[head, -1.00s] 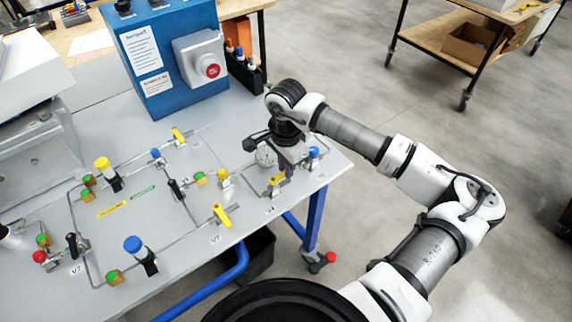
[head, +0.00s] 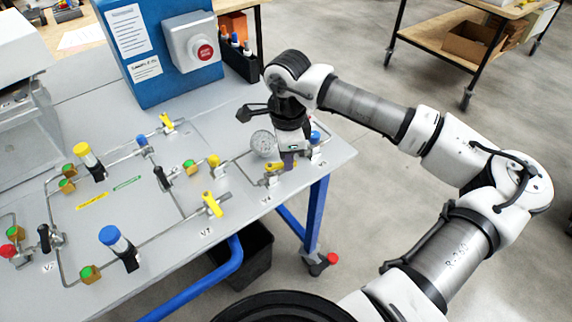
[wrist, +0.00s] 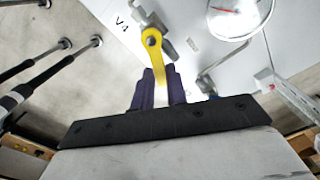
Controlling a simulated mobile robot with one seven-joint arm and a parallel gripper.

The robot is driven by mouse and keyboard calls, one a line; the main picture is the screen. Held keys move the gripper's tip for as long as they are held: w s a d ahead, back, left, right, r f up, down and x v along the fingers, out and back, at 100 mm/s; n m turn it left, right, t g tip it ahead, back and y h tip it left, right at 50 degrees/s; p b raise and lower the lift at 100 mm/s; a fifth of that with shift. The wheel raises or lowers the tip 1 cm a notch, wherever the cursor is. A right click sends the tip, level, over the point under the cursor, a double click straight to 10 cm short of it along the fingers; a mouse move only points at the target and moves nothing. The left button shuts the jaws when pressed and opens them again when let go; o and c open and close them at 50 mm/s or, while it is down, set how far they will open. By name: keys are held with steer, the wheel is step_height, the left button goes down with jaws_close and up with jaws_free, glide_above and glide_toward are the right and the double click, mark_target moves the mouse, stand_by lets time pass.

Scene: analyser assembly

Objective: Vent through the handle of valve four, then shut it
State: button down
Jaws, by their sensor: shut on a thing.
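Valve four has a yellow lever handle, seen in the head view (head: 275,168) near the table's front right corner. In the wrist view, the yellow handle (wrist: 152,45) runs from its pivot down between the dark purple fingers. The printed V4 label (wrist: 122,21) lies beside the valve. My gripper (head: 288,160) points down over the handle; its fingers (wrist: 158,88) are shut on the handle's end. The fingers partly hide the handle in both views. The handle's exact angle to its pipe is hard to tell.
A round gauge (head: 263,143) stands close behind the gripper, and a blue-capped fitting (head: 315,137) close to its right. A blue box with a red button (head: 205,52) stands at the back. The table edge is near.

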steer(key=m+b, duration=0.2)
steer(key=s+m+b, duration=0.1)
steer(key=b, duration=0.1)
steer(key=shift+s+f+m+b, duration=0.15)
steer(key=shift+f+m+b, duration=0.15)
steer(key=shift+f+m, duration=0.1)
steer(key=m+b, duration=0.1)
steer(key=s+m+b, duration=0.1)
steer(key=b, duration=0.1)
steer(key=shift+a+r+m, duration=0.1)
steer(key=shift+a+m, duration=0.05)
steer(key=shift+m, duration=0.15)
steer(key=m+b, duration=0.1)
steer(key=s+m+b, duration=0.1)
steer(key=m, duration=0.1)
steer(key=shift+a+r+b, duration=0.1)
steer(key=shift+a+b, duration=0.25)
steer(key=shift+b, duration=0.05)
steer(key=shift+s+a+r+m+b, duration=0.1)
steer(key=shift+s+a+m+b, duration=0.1)
steer(key=shift+m+b, duration=0.4)
steer(key=shift+s+a+r+m+b, duration=0.15)
steer(key=shift+m+b, duration=0.1)
steer(key=shift+m, duration=0.65)
steer(key=shift+w, duration=0.1)
steer(key=c, duration=1.4)
jaws_free()
